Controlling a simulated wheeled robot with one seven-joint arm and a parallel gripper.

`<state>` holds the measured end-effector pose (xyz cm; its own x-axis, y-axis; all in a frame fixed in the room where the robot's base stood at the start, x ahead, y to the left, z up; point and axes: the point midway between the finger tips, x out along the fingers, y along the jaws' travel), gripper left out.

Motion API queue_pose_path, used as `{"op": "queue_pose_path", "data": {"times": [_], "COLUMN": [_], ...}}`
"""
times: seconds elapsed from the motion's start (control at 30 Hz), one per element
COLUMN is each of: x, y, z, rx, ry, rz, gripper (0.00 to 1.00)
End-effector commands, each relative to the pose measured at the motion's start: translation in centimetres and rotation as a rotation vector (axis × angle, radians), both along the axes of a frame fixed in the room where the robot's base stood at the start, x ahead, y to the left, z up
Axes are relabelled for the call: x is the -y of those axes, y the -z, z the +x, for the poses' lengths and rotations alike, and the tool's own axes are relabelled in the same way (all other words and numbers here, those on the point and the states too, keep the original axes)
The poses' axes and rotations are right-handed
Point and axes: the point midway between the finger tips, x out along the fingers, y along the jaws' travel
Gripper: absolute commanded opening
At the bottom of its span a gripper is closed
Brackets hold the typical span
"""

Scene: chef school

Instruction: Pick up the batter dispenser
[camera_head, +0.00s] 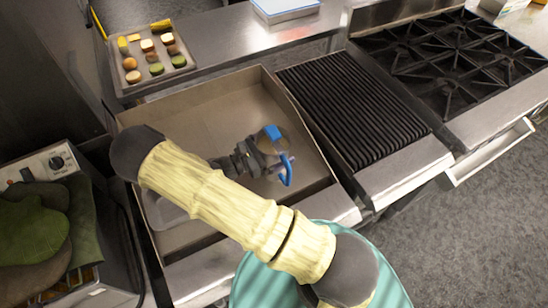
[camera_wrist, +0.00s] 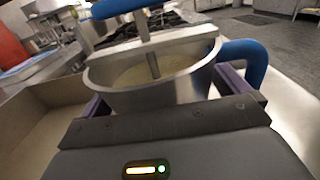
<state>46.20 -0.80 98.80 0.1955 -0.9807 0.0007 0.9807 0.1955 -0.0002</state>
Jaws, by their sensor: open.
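The batter dispenser (camera_head: 273,140) is a metal cup with a blue top handle and a blue side handle. In the head view it stands in the shallow tan-walled griddle tray, partly hidden by my gripper (camera_head: 256,160). In the wrist view the dispenser (camera_wrist: 150,97) is close and upright, with pale batter inside and a bar across its rim. My gripper (camera_wrist: 165,95) is open, with a purple-sided finger on each side of the dispenser. I cannot tell whether the fingers touch it.
The griddle tray (camera_head: 205,100) has raised walls around the dispenser. A ribbed grill (camera_head: 352,108) and a burner stove (camera_head: 450,58) are to the right. A tray of food pieces (camera_head: 133,76) is at the back left. A teal round seat (camera_head: 262,285) is in front.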

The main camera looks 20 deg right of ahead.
Motion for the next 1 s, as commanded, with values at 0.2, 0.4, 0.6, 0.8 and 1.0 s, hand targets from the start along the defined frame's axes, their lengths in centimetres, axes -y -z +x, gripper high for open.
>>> {"op": "queue_pose_path", "data": {"times": [0.2,0.4,0.6,0.8,1.0], "x": [-0.03,-0.04,-0.04,-0.02,-0.03], "y": [0.0,-0.01,-0.01,-0.16,-0.45], "z": [-0.01,-0.01,0.0,0.03,0.05], "rx": [0.0,0.0,0.0,0.002,0.002], "ry": [0.0,0.0,0.0,0.001,0.001], "rz": [0.0,0.0,0.0,-0.003,-0.002], "gripper": [1.0,0.8,0.41,0.35,0.35]}}
